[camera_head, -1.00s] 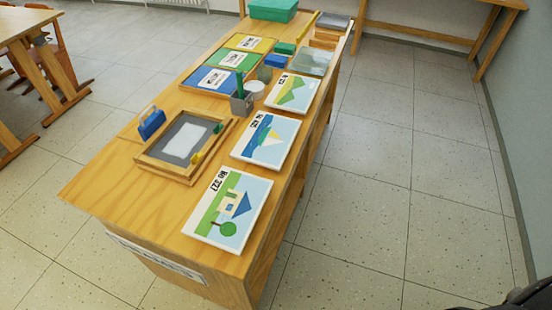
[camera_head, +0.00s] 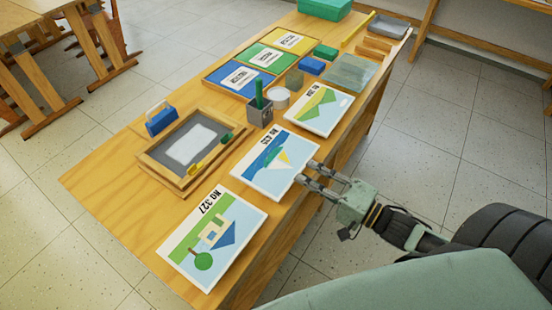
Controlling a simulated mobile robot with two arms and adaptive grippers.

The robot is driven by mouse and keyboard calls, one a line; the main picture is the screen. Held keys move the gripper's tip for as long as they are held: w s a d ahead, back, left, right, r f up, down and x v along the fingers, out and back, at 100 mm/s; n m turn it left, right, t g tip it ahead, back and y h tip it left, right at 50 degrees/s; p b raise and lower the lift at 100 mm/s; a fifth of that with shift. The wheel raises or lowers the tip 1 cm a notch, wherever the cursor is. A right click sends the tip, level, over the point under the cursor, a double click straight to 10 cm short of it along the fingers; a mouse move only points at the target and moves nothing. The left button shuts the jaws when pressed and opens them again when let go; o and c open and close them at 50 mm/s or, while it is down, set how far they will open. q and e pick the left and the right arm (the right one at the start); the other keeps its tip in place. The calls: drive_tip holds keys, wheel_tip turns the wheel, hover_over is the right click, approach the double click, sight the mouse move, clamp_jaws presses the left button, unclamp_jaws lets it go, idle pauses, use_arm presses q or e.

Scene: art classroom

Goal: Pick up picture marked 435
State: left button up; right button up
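The picture marked NO 435 (camera_head: 268,165) lies flat on the wooden table, showing a sailboat on blue water. It is the middle one of three pictures along the table's right side. My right gripper (camera_head: 304,173) reaches in from the right, with its two fingertips at the picture's right edge. The fingers are apart with a gap between them. I cannot tell whether they touch the picture. My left gripper is not in view.
Picture NO 327 (camera_head: 212,236) lies nearer, and a green hill picture (camera_head: 319,110) lies farther. A wooden frame (camera_head: 150,165), a grey pen pot (camera_head: 260,113) and several coloured trays stand on the table (camera_head: 110,200). The floor right of the table (camera_head: 450,150) is clear.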

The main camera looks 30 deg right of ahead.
sight(282, 162)
drive_tip(key=x, duration=0.3)
drive_tip(key=shift+d, duration=0.15)
drive_tip(key=shift+w+f, duration=0.1)
drive_tip(key=shift+w, duration=0.25)
drive_tip(key=shift+w+a, duration=0.4)
drive_tip(key=shift+a, duration=0.05)
drive_tip(key=x, duration=0.3)
drive_tip(key=shift+w+a+f+p, duration=0.15)
drive_tip(key=shift+w+a+p, duration=0.1)
drive_tip(key=shift+p, duration=0.1)
drive_tip(key=shift+w+a, duration=0.15)
drive_tip(key=shift+w, duration=0.2)
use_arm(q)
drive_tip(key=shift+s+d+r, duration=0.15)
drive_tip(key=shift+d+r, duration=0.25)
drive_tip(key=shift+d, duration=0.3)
use_arm(e)
clamp_jaws()
